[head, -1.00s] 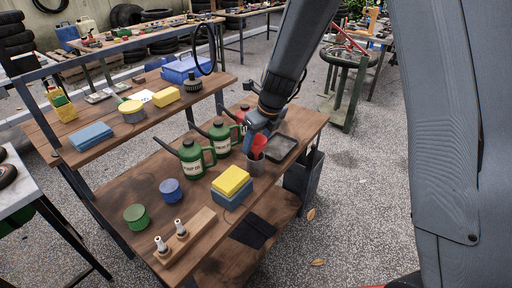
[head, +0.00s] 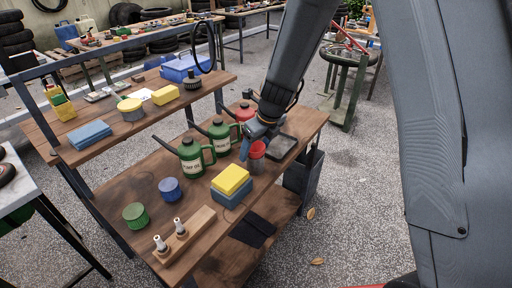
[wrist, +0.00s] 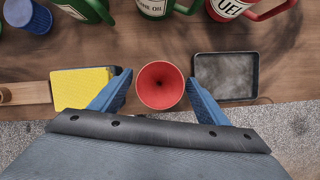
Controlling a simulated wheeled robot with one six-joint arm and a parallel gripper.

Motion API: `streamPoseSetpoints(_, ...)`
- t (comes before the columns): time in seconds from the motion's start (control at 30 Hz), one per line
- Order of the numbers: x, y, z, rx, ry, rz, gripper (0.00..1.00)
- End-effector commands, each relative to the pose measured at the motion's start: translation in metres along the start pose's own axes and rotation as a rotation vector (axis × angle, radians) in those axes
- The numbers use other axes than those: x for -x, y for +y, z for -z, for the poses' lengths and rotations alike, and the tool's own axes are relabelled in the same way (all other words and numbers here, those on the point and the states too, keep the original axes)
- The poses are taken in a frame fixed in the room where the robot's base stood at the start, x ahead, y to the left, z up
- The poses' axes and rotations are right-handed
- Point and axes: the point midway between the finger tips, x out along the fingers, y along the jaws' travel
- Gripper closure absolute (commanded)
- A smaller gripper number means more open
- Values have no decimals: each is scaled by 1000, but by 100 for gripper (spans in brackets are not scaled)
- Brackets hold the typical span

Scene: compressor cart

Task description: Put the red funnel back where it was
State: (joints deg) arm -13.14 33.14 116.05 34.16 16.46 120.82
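The red funnel (head: 257,150) is at the front right part of the workbench. It appears to sit in a grey metal cup (head: 256,166), its mouth upward. In the wrist view the funnel (wrist: 160,85) is seen straight from above, and its round mouth hides the cup. My gripper (wrist: 159,80) is open, with one blue finger on each side of the funnel and a visible gap at both sides. In the head view my gripper (head: 249,143) is right beside the funnel's rim and partly covers the area behind it.
A yellow sponge (wrist: 82,85) on a blue block lies left of the funnel. A dark square tray (wrist: 226,76) lies to its right. Green oil cans (head: 192,156) and a red fuel can (head: 244,111) stand behind. The bench's front edge is close.

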Motion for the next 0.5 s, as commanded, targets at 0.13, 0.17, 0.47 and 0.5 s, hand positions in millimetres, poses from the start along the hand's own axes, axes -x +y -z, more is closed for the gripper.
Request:
streamPoseSetpoints(0.13, 0, 0, 0, 0, 0, 0, 30)
streamPoseSetpoints(0.17, 0, 0, 0, 0, 0, 0, 30)
streamPoseSetpoints(0.47, 15, 0, -5, 1, -2, 1, 30)
streamPoseSetpoints(0.5, 21, -1, -5, 0, -4, 2, 30)
